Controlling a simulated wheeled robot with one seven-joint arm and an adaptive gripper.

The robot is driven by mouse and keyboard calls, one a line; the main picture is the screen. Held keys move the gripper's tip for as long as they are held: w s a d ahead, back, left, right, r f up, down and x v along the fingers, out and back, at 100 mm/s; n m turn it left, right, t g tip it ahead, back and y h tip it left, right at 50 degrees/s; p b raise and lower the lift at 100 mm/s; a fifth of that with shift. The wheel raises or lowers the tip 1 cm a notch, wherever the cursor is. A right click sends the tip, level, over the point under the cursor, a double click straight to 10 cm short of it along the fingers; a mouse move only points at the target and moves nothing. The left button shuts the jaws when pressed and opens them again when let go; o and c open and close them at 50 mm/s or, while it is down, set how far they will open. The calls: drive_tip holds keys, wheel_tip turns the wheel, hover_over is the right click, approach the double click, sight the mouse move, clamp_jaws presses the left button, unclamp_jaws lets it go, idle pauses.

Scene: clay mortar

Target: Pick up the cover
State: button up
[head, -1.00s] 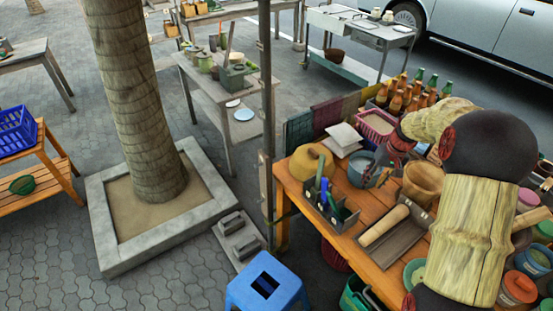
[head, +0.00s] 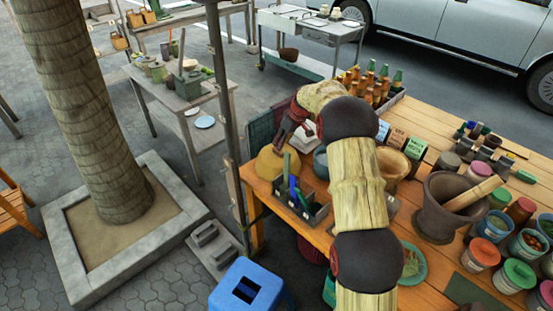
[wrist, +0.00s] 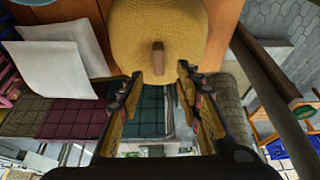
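The cover is a yellow-brown woven dome (wrist: 165,25) with a small wooden handle (wrist: 157,56) in the wrist view. In the head view the cover (head: 272,165) sits at the left corner of the wooden table, partly hidden by my gripper (head: 287,138). In the wrist view my gripper (wrist: 159,78) is open, with one finger on each side of the handle's line. The handle shows just beyond the fingertips, and nothing is held. I cannot tell whether a fingertip touches the cover.
White sheets (wrist: 65,75) lie beside the cover. A grey caddy with bottles (head: 302,208) stands in front of it. A metal post (head: 222,110) rises close to the table's left corner. A stone mortar (head: 437,212) and several tubs fill the right side.

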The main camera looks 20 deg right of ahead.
sight(278, 158)
drive_tip(key=b+x, duration=0.1)
drive_tip(key=x, duration=0.5)
drive_tip(key=shift+w+d+b, duration=0.1)
drive_tip(key=shift+w+b, duration=0.05)
drive_tip(key=shift+b, duration=0.2)
drive_tip(key=shift+c, duration=1)
clamp_jaws()
